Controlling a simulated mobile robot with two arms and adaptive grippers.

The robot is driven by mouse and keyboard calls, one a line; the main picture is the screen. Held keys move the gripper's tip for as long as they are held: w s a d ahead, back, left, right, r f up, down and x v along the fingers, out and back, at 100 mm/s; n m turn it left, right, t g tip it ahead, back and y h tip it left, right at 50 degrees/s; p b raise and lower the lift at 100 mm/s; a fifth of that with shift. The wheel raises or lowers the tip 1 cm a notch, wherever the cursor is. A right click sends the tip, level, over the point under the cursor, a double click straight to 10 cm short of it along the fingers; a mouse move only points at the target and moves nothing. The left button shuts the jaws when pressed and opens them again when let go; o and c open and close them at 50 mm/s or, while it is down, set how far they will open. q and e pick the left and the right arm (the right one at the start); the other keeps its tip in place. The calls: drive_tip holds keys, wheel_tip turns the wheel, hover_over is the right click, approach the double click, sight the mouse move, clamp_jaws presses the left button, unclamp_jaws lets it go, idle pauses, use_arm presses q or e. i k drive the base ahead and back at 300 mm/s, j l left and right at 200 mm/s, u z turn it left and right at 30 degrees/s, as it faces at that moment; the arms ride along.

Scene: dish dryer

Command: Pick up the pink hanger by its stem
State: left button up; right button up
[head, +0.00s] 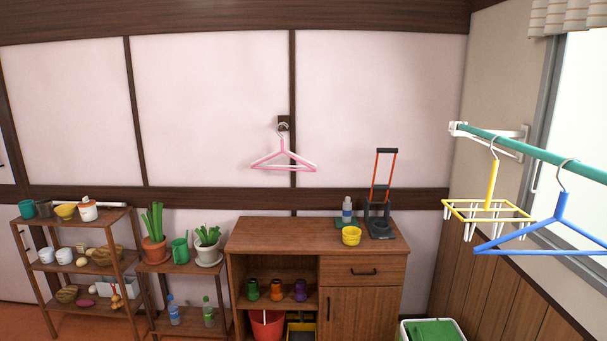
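The pink hanger (284,157) hangs by its metal hook from a small dark mount (284,122) on the wall, above the wooden cabinet. Its short stem (282,143) rises from the middle of its sloping arms to the hook, and nothing covers it. A blue hanger (558,226) and a yellow drying rack (490,207) hang from a green pole (540,153) at the right. Neither of my grippers shows in the head view.
The wooden cabinet (268,236) stands below the hanger, with a yellow cup (351,236), a bottle (347,211) and a black cart with red bars (380,226) on top. Shelves with pots and plants (153,250) stand left. The wall around the hanger is clear.

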sight(314, 169)
drive_tip(key=i+j, duration=1.5)
drive_tip(key=i+j+u, duration=0.05)
